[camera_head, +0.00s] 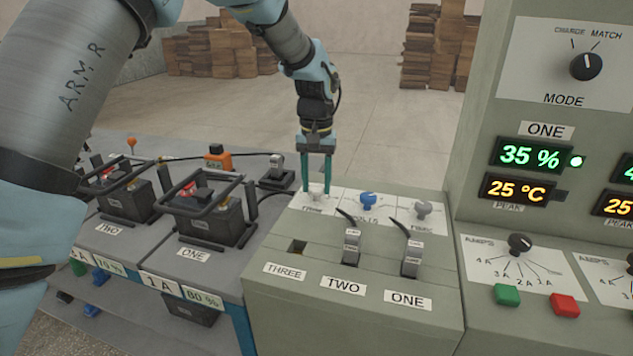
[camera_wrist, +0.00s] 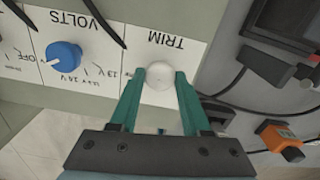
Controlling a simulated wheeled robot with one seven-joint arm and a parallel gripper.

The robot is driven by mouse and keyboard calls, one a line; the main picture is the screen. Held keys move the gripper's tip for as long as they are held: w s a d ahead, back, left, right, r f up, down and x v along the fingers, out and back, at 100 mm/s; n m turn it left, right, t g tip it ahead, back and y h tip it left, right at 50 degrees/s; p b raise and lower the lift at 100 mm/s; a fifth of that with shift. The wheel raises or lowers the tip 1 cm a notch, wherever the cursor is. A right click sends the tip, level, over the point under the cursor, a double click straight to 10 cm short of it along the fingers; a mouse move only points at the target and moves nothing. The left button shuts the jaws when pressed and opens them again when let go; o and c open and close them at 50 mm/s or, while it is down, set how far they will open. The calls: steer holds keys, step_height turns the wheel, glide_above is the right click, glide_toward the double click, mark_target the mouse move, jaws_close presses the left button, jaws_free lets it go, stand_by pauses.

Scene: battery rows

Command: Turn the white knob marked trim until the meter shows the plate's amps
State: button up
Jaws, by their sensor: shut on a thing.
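The white trim knob (camera_wrist: 158,77) sits on a white panel under the word TRIM in the wrist view. My gripper (camera_wrist: 160,76) is shut on it, with one green finger on each side. Plates on the battery bench front include one reading 1 A (camera_head: 158,283) and one reading 80 % (camera_head: 202,297). I cannot make out an amps meter reading in either view.
A blue VOLTS knob (camera_head: 368,199) and a grey knob (camera_head: 423,209) stand right of my gripper. Two plugs with cables fill sockets TWO (camera_head: 351,248) and ONE (camera_head: 411,258); socket THREE (camera_head: 297,248) is empty. Caged batteries (camera_head: 209,212) stand left. A tall panel (camera_head: 480,140) rises right.

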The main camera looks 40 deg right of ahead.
mark_target(316, 187)
jaws_close()
steer(key=shift+m+p, duration=0.5)
steer(key=shift+m, duration=1.4)
steer(key=o, duration=1)
jaws_free()
step_height(316, 187, up, 11)
steer(key=b, duration=0.1)
steer(key=shift+b, duration=0.4)
